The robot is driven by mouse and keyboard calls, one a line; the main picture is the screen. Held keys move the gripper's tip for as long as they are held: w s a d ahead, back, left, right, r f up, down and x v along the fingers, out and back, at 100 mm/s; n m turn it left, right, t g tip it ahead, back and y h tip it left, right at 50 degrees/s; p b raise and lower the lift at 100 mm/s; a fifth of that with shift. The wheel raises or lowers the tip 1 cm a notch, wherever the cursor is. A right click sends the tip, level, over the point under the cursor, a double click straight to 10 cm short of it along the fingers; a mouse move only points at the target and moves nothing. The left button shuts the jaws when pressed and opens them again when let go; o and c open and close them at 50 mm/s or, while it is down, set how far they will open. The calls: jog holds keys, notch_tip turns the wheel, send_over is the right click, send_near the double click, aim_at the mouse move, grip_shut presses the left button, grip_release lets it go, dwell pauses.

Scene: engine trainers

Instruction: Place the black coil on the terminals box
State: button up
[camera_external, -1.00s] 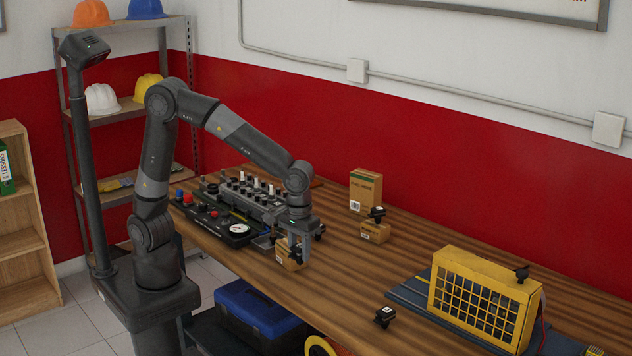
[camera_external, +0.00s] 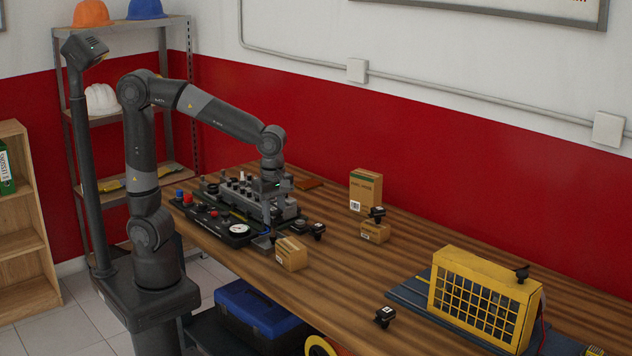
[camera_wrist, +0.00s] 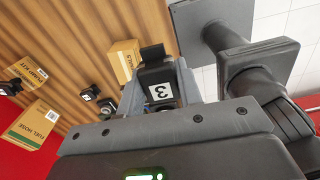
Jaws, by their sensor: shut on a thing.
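My gripper (camera_external: 274,205) is over the right end of the engine trainer in the external view. In the wrist view, its fingers (camera_wrist: 160,90) are shut on a black coil (camera_wrist: 161,92) with a white label bearing a 3. The held coil cannot be made out clearly in the external view. The terminals box (camera_external: 291,254) is a small brown carton near the table's front edge, to the right of and nearer than my gripper. Its visible top looks bare. It also shows in the wrist view (camera_wrist: 124,60), beyond the coil and apart from it.
The engine trainer (camera_external: 240,229) with its gauge lies beside my gripper. Loose black coils stand on the table (camera_external: 318,230) and near the front (camera_external: 384,316). Another sits on the pump kit box (camera_external: 375,233). The fuel hose box (camera_external: 366,191) stands behind.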

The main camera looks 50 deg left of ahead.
jog(key=shift+w+a+n, duration=0.1)
jog(key=shift+a+n, duration=0.1)
jog(key=shift+n, duration=0.1)
jog(key=w+a+f, duration=0.1)
jog(key=w+f, duration=0.1)
jog(key=w, duration=0.1)
jog(key=w+a+f, duration=0.2)
jog(key=w, duration=0.1)
jog(key=w+a+f, duration=0.2)
jog(key=w, duration=0.2)
jog(key=shift+a+f, duration=0.2)
jog(key=shift+f, duration=2.25)
jog(key=o, duration=1)
jog(key=shift+f, duration=0.15)
jog(key=shift+o, duration=0.2)
notch_tip(320, 180, up, 12)
jog(key=shift+r, duration=0.2)
